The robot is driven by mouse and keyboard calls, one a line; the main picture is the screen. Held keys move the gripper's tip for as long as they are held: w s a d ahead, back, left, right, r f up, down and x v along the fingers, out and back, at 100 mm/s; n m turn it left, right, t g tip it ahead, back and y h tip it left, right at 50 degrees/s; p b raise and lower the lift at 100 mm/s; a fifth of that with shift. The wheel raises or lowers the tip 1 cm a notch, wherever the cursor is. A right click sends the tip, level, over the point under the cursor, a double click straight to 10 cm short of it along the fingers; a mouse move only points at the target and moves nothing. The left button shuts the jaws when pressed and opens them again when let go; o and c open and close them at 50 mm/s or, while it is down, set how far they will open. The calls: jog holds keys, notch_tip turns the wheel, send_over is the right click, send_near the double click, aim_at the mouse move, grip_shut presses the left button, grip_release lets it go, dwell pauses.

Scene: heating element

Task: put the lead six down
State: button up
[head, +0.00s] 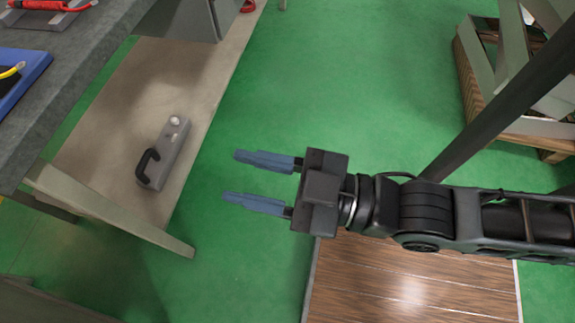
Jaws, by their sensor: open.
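My gripper (231,176) is open in the head view, its two blue fingers apart and pointing left. Nothing shows between the fingers, and green floor lies below them. I cannot tell which thing is lead six. A red lead or tool (48,5) lies on a grey piece at the top left of the bench. A yellow-ended lead (12,70) lies at the blue tray (36,73) on the left, cut off by the picture edge.
The dark grey bench (80,62) fills the upper left. Its low shelf (92,140) holds a grey box with a black handle (163,153). A wooden crate (480,85) stands at the upper right. A brown wooden panel (400,290) lies below my arm. The green floor (300,70) is clear above my gripper.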

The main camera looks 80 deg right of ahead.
jog(key=s+d+f+m+g, duration=0.2)
jog(key=s+d+f+g, duration=0.1)
jog(key=s, duration=0.5)
jog(key=shift+d+f+g, duration=0.3)
jog(key=shift+f+g, duration=0.1)
jog(key=shift+s, duration=0.1)
dwell(0.6)
